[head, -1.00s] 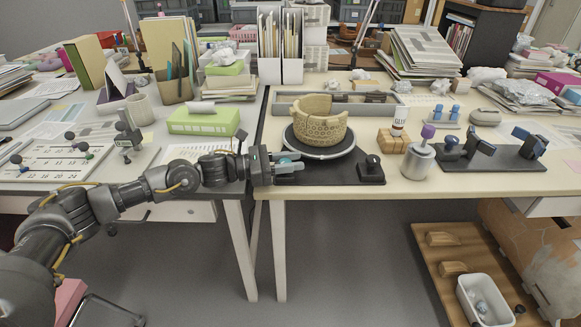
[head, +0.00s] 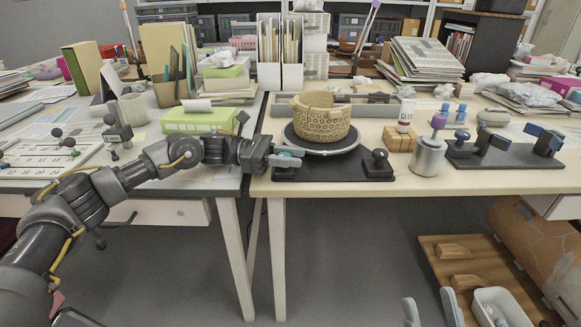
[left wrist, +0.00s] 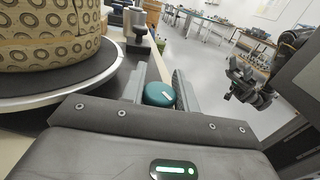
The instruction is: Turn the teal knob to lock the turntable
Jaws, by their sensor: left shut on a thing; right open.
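The teal knob (left wrist: 159,94) sits between the two fingers of my left gripper (left wrist: 160,88) in the left wrist view, with a pale mark on its top. In the head view my left gripper (head: 288,160) is shut on the knob at the front left of the turntable base, and the fingers hide most of it. The turntable (head: 322,148) is a dark round disc with a pale rim. A patterned tan pot (head: 320,122) with a broken, uneven rim stands on it. My right gripper (head: 431,311) is open and empty at the bottom edge, in front of the table.
A black clamp-like post (head: 380,164) stands on the base right of the turntable. Further right are a wooden block (head: 399,139), a grey metal canister (head: 428,157) and a dark stand (head: 504,154). A wooden board with a white bin (head: 503,306) lies low at right.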

